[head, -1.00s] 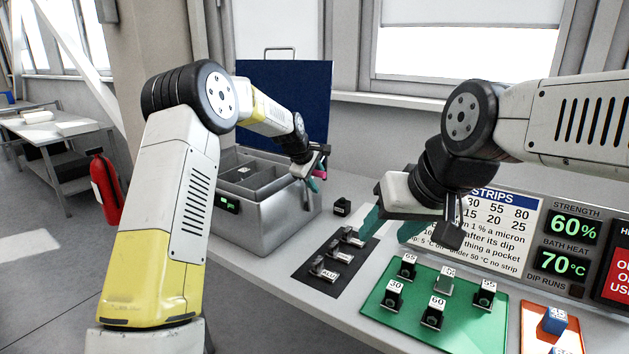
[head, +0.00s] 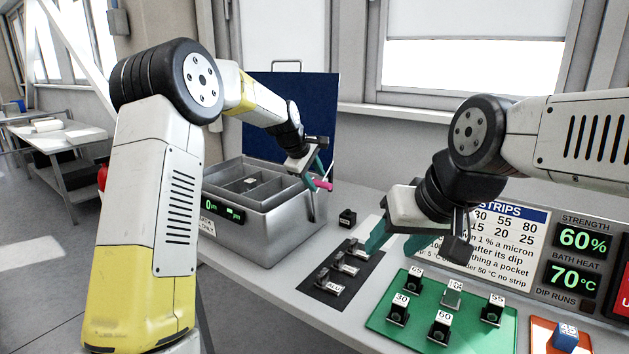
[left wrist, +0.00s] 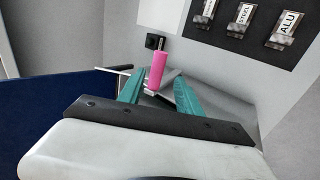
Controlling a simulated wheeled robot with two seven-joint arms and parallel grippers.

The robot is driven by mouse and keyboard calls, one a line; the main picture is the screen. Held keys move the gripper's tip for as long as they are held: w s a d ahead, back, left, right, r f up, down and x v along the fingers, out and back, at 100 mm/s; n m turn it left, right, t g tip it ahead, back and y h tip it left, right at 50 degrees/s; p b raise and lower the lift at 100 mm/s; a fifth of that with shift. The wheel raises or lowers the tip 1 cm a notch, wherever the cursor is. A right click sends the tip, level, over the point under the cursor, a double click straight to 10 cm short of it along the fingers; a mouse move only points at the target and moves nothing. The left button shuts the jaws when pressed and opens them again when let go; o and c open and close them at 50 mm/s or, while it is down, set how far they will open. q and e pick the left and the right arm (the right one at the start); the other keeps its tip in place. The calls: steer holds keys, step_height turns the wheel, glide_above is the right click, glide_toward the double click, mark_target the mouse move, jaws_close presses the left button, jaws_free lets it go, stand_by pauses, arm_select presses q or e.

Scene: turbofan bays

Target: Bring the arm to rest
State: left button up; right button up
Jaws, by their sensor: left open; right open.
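My left gripper (head: 320,172) is open, beside the right end of the metal bath and in front of its raised blue lid. A pink cylindrical grip (head: 323,184) shows at its fingers. In the left wrist view the pink grip (left wrist: 157,70) lies just ahead of and between the spread teal fingers (left wrist: 157,88); I cannot tell whether they touch it. My right gripper (head: 392,246) is open and empty, with teal fingers over the bench near the dark label plate. Which arm the task means is not shown.
The bath (head: 262,238) has open compartments; its blue lid (head: 290,105) stands upright. A small black block (head: 347,217), a dark plate (head: 335,283) with labelled pieces, a green tray (head: 462,338) with several numbered blocks, and a strips sign (head: 520,225) are on the bench.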

arm_select(q)
steer(key=s+a+r+m+y, duration=0.1)
steer(key=s+a+r+m, duration=0.3)
steer(key=s, duration=0.6)
steer(key=s+a+r+m, duration=0.2)
steer(key=s+a+r, duration=0.45)
steer(key=s, duration=0.35)
steer(key=s+a+f+m, duration=0.2)
steer(key=s+a, duration=0.1)
steer(key=s, duration=0.8)
steer(key=s+a+f+m+y, duration=0.1)
steer(key=s+a+f+m, duration=0.2)
steer(key=s, duration=0.8)
steer(key=shift+a, duration=0.3)
